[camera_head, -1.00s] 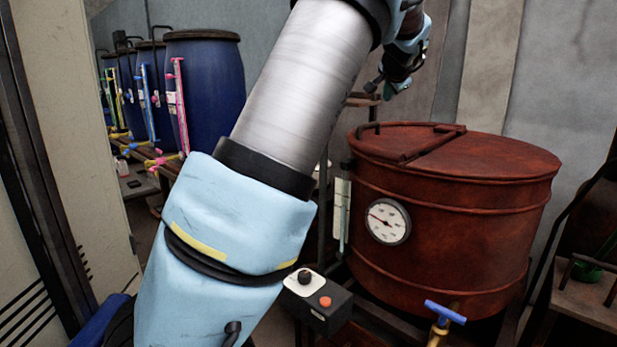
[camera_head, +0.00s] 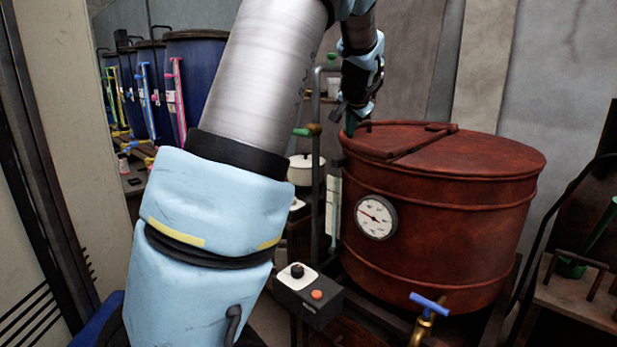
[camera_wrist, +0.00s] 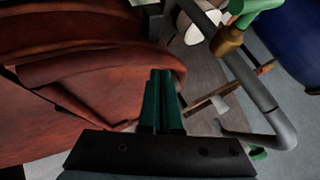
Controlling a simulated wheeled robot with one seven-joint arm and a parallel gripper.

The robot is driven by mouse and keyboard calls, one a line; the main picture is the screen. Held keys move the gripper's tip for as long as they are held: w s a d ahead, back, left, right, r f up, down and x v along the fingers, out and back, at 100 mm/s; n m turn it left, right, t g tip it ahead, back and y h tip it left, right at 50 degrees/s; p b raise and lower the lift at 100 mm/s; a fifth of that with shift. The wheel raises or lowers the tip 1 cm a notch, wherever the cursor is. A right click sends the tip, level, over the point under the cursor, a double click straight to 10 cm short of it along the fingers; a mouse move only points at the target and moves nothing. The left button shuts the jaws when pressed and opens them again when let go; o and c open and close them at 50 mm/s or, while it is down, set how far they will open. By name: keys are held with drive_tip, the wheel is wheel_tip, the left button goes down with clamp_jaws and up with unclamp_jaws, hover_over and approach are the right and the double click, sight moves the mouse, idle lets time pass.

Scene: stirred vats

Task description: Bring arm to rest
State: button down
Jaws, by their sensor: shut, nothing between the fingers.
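My arm crosses the middle of the head view, and my gripper (camera_head: 351,122) hangs down by the rear left rim of the red-brown vat (camera_head: 440,225). The gripper's green fingers are together in the wrist view (camera_wrist: 162,98), with nothing between them. The vat's wall and rim also fill the left of the wrist view (camera_wrist: 75,85). From these views I cannot tell how far the fingertips are from the rim.
A pipe with a green-handled valve (camera_head: 308,130) stands left of the vat. A control box with an orange button (camera_head: 308,297) and a blue-handled tap (camera_head: 428,306) are in front. Blue barrels (camera_head: 190,75) stand at the back left. A green funnel (camera_head: 575,266) is at right.

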drive_tip(key=s+a+f+n+g+p, duration=0.1)
drive_tip(key=s+a+f+n+g, duration=0.35)
drive_tip(key=s+a+f, duration=0.75)
drive_tip(key=s+a+f+n+g, duration=0.1)
drive_tip(key=s+a+f+n, duration=0.1)
drive_tip(key=s, duration=0.7)
drive_tip(key=s+a+f+n+g+p, duration=0.1)
drive_tip(key=s+a, duration=0.3)
drive_tip(key=s, duration=0.6)
drive_tip(key=shift+s+f+n+g, duration=0.15)
drive_tip(key=shift+f+n+g, duration=0.25)
drive_tip(key=shift+g, duration=0.25)
